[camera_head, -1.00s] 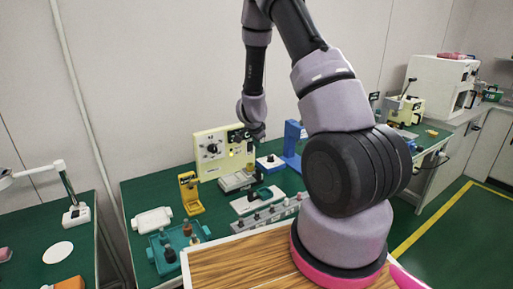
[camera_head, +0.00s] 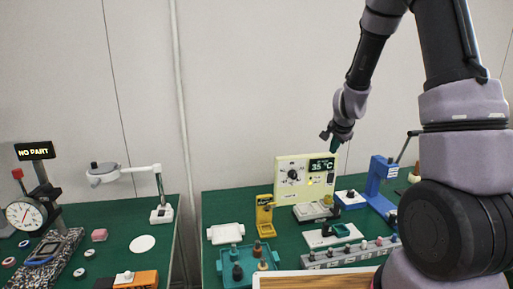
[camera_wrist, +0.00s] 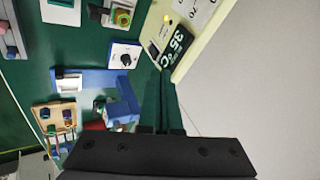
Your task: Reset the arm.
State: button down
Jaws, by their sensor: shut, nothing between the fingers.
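My arm is raised over the green bench in the head view, and my gripper (camera_head: 336,144) hangs from its end above the upper right corner of the cream temperature unit (camera_head: 291,173). Its dark green fingers are together with nothing between them. In the wrist view, my gripper (camera_wrist: 164,92) shows as narrow fingers beside the unit's display (camera_wrist: 176,47), which reads 35 °C. The fingers appear above the bench and touching nothing, though the exact gap cannot be told.
A second bench on the left holds a dial gauge (camera_head: 25,214) and a lamp (camera_head: 158,187). The wall stands close behind.

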jog(key=s+a+r+n+y, duration=0.35)
jog(key=s+r, duration=0.85)
jog(key=r, duration=0.5)
jog(key=s+r+n, duration=0.2)
jog(key=s+r, duration=0.1)
jog(key=s, duration=0.6)
jog(key=s+a+r+n, duration=0.1)
jog(key=s+r+n, duration=0.2)
jog(key=s, duration=0.6)
jog(key=shift+s+a+r+h, duration=0.2)
jog(key=shift+s+r+h, duration=0.05)
jog(key=shift+r+h, duration=0.1)
